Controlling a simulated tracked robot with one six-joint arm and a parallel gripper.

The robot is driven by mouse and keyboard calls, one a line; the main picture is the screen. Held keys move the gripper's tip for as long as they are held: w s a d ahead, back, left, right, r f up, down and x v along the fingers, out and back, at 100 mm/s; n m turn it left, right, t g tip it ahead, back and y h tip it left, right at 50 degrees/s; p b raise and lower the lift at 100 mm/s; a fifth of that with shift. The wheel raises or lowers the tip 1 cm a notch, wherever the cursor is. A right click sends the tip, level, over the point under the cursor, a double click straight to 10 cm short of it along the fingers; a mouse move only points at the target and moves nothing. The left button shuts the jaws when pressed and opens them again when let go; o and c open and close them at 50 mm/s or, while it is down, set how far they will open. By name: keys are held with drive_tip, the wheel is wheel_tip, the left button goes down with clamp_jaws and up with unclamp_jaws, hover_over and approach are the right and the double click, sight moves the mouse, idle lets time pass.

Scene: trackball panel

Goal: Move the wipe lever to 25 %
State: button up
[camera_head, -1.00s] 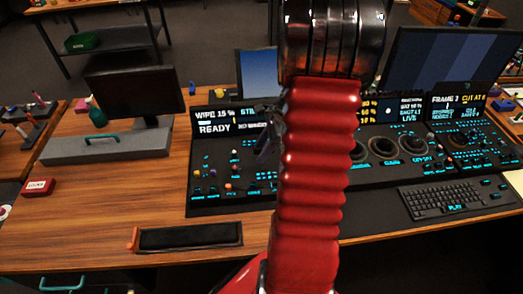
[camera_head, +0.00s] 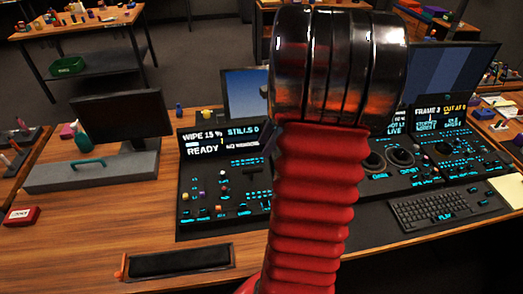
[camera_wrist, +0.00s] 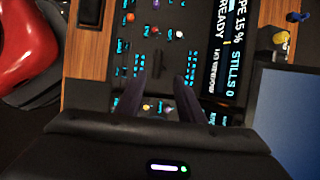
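The black control panel (camera_head: 207,220) stands on the desk left of my arm in the head view. Its display (camera_head: 218,138) reads WIPE 15 %, STILLS 0 and READY. The dark wipe lever, as best I can tell, is the short bar (camera_head: 245,172) on the panel; in the wrist view it seems to be the dark shape (camera_wrist: 157,62) just beyond the fingertips, hard to make out. My gripper (camera_wrist: 162,85) is open, its two dark fingers apart over the panel with no object seen held between them. In the head view my arm hides most of the gripper.
Small coloured knobs (camera_wrist: 153,29) stand on the panel close to the fingers. A blue-screened monitor (camera_head: 247,92) rises behind the panel. A black tray (camera_head: 180,262) lies in front, and a keyboard (camera_head: 440,208) lies to the right.

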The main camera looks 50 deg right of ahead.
drive_tip(key=shift+d+r, duration=0.1)
drive_tip(key=shift+r, duration=0.05)
